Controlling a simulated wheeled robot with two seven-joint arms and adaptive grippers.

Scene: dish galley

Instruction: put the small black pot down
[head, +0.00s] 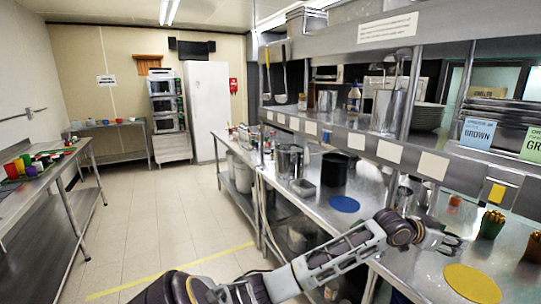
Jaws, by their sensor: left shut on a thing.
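My left gripper (446,243) reaches in over the steel counter on the right, with its fingers above the bare top. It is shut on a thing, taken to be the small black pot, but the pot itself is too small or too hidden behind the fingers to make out. A round yellow mat (472,284) lies on the counter just in front of the gripper. A round blue mat (343,204) lies farther back to the left and is empty. My right gripper is not in view.
A black container (336,169) and a steel pot (289,161) stand farther back on the counter. Cups with yellow items (491,225) stand right of the gripper. A steel shelf (400,150) overhangs the counter's back. The floor aisle on the left is clear.

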